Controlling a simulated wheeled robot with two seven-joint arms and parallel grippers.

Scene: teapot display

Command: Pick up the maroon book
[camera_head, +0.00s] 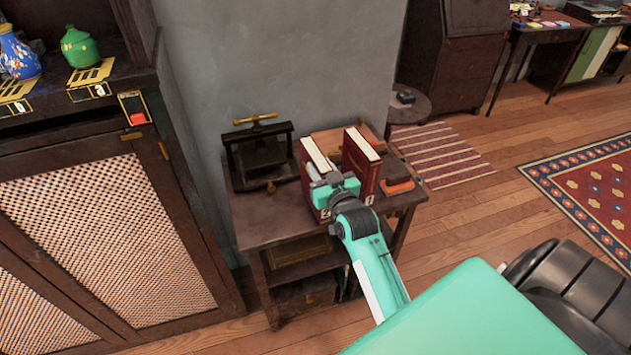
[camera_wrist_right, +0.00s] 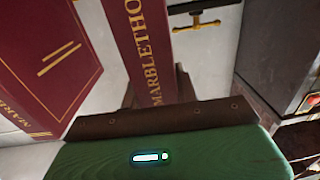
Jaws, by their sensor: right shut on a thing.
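Two maroon books stand upright side by side on a small dark wooden table (camera_head: 262,226). My right gripper (camera_head: 322,190) is shut on the left maroon book (camera_head: 306,163) at its near, spine side. In the right wrist view this book (camera_wrist_right: 140,45) shows its spine with gold lettering, partly hidden by the gripper's brown and green parts. The other maroon book (camera_head: 362,160) stands just to the right, apart from the gripper; in the wrist view it is at the left (camera_wrist_right: 50,60). I cannot tell whether the held book touches the table. My left gripper is not in view.
A black press with a brass handle (camera_head: 258,152) stands left of the books. An orange-and-black tool (camera_head: 397,187) lies at the table's right edge. A cabinet (camera_head: 110,240) with a green teapot (camera_head: 80,48) stands at left. Open wooden floor (camera_head: 470,230) lies to the right.

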